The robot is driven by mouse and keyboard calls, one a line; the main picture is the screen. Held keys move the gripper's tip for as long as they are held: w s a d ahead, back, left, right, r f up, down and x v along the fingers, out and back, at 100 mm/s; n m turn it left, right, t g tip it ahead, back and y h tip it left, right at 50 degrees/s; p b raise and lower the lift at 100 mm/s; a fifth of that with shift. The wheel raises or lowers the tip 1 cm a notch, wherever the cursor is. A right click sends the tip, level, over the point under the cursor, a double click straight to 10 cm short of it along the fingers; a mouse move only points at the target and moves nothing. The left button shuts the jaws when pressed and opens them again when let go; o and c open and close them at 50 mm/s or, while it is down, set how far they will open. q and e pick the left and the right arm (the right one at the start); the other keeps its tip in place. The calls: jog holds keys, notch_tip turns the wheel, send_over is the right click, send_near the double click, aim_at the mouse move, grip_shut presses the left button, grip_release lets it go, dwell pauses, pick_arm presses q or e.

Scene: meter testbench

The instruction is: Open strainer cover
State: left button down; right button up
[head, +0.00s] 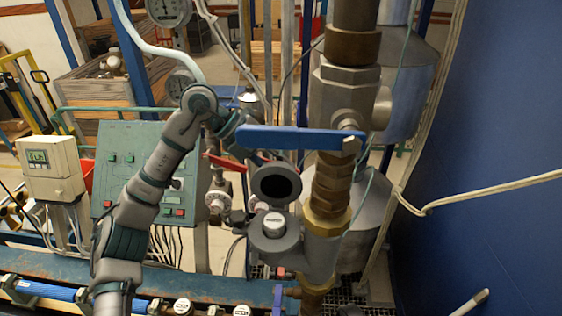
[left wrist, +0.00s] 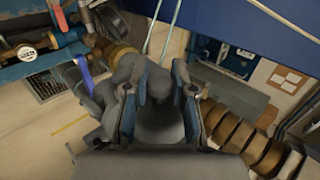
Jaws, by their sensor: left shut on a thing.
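The strainer cover (head: 276,184) is a dark grey round lid. It stands raised on its hinge, with its dark hollow inner side facing me in the head view. Below it is the grey strainer body (head: 275,246) with a pale round dial (head: 272,222) exposed. My left gripper (head: 256,158) is behind the lid's upper edge, partly hidden by a blue lever. In the left wrist view my two fingers (left wrist: 158,88) are shut on the grey cover (left wrist: 158,122); the exact contact is dim. My right gripper is not in view.
The long blue lever handle (head: 295,138) crosses just above the cover. A thick vertical pipe with brass fittings (head: 329,190) stands close to its right. A green control panel (head: 125,170) and a meter box (head: 50,168) are at left. A blue wall fills the right.

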pick_arm(q)
jog(key=shift+w, duration=0.15)
dwell(0.4)
jog(key=c, duration=1.2)
grip_release()
jog(key=shift+o, duration=1)
jog(key=shift+w, duration=0.1)
jog(key=shift+g, duration=0.3)
jog(key=v, duration=1.2)
jog(key=shift+a, duration=0.15)
jog(key=shift+f, duration=0.15)
